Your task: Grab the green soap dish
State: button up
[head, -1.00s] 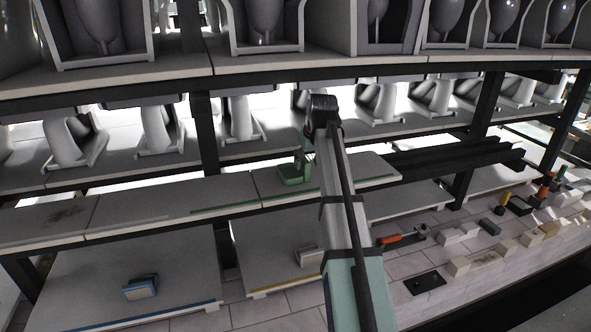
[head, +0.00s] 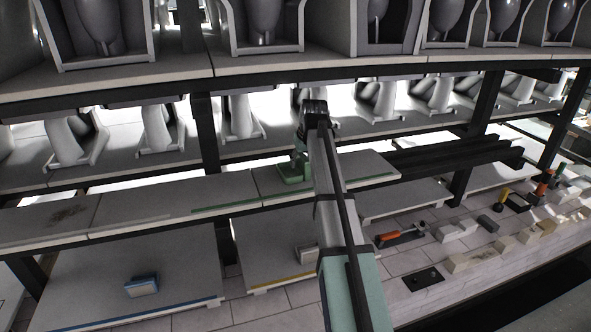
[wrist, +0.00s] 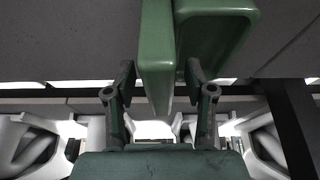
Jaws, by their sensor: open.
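The green soap dish (head: 294,175) sits on the middle shelf slab in the head view, just left of my arm. My gripper (head: 298,162) is over it there, small and partly merged with it, so the fingertips are hard to make out. In the wrist view the dish (wrist: 156,55) is large, glossy green, and shows as two slab-like parts side by side with a dark gap. Its near end lies between the two spread fingers of my gripper (wrist: 162,75). The gripper is open. I cannot tell whether either finger touches the dish.
The shelf slab (head: 350,168) around the dish is mostly bare. Grey ware in setters stands on the shelf behind (head: 240,118) and on the one above. A blue-edged block (head: 141,287) and a pale block (head: 306,254) lie on lower slabs. A dark post (head: 205,135) stands left.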

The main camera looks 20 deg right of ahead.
grip_shut()
jog(key=shift+r, duration=0.1)
